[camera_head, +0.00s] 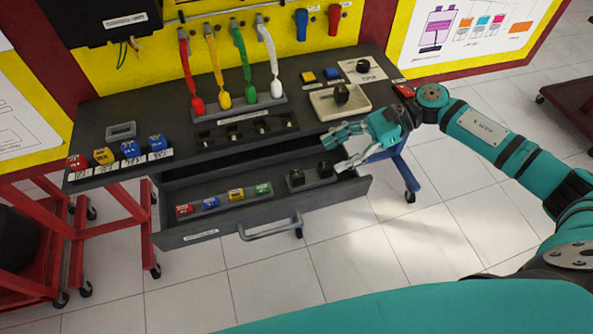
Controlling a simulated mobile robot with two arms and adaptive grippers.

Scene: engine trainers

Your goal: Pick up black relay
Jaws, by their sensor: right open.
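Two small black blocks that look like relays sit in a holder inside the open drawer, one to the left (297,178) and one to the right (325,169). Another black block (341,95) stands on a beige tray (323,108) on the tabletop. My right gripper (335,153) is open over the right end of the drawer (225,222). Its fingers are just above and right of the right black block, with nothing visible between them. Contact cannot be told. My left gripper is not in view.
The drawer also holds red, blue, yellow and green blocks (237,194). Coloured connectors stand in a rack (239,109) on the dark table (185,117). A row of coloured blocks (130,148) lies at the table's left. A drawer handle (270,228) sticks out in front.

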